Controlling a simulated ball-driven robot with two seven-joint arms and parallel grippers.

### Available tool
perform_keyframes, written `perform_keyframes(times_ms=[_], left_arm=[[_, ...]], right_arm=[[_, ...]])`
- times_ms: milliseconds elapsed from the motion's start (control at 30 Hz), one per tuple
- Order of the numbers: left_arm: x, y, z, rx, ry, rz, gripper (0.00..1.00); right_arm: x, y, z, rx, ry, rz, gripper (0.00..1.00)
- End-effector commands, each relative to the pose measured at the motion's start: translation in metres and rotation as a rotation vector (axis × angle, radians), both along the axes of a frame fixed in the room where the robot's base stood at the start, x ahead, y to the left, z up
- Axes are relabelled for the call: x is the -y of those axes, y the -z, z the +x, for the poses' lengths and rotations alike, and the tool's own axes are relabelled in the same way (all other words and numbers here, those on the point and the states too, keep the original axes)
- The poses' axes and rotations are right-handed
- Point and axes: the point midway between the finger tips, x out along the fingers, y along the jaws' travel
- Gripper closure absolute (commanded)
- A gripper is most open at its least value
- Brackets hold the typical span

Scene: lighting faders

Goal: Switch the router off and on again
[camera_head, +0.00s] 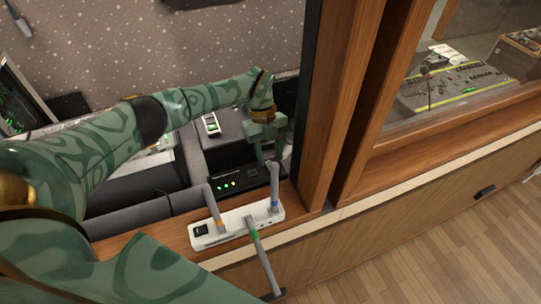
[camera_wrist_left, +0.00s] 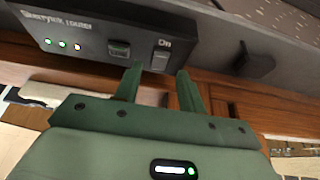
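The router is a dark box (camera_head: 247,179) on the desk behind the wooden ledge, with small lit lights on its front. In the left wrist view the router (camera_wrist_left: 98,38) shows its name, several lights, a small square socket or button, and a pale switch (camera_wrist_left: 160,60) under the word "On". My left gripper (camera_head: 267,158) is above the router's right part. In the left wrist view, the gripper's fingers (camera_wrist_left: 159,76) are apart and empty, with the switch just beyond and between their tips. I cannot tell whether either finger touches the router. My right gripper is not in view.
A white strip (camera_head: 236,229) with grey, colour-banded cables or stems lies on the wooden ledge in front of the router. A thick wooden post (camera_head: 338,100) stands close right of my left gripper. A small device with a green display (camera_head: 211,124) sits behind.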

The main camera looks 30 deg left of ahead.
Motion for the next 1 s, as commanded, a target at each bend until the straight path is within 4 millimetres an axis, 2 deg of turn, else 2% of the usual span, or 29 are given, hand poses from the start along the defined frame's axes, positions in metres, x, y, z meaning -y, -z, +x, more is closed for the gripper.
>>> perform_keyframes(times_ms=[200,433,467,600,767,1000], left_arm=[[0.005,0.015,-0.004,-0.001,0.000,0.001,0.60],[0.005,0.016,-0.004,-0.001,0.000,0.001,0.60],[0.005,0.016,-0.004,-0.001,0.000,0.001,0.63],[0.005,0.016,-0.004,-0.001,0.000,0.001,1.00],[0.005,0.015,-0.005,0.003,0.001,0.006,1.00],[0.008,0.008,-0.009,0.098,0.004,0.117,1.00]], right_arm=[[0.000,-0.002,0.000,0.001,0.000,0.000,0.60],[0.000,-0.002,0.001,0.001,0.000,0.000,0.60],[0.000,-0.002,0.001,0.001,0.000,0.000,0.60],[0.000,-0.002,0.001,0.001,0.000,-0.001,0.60],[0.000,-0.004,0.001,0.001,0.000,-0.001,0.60],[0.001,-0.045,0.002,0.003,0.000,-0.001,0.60]])
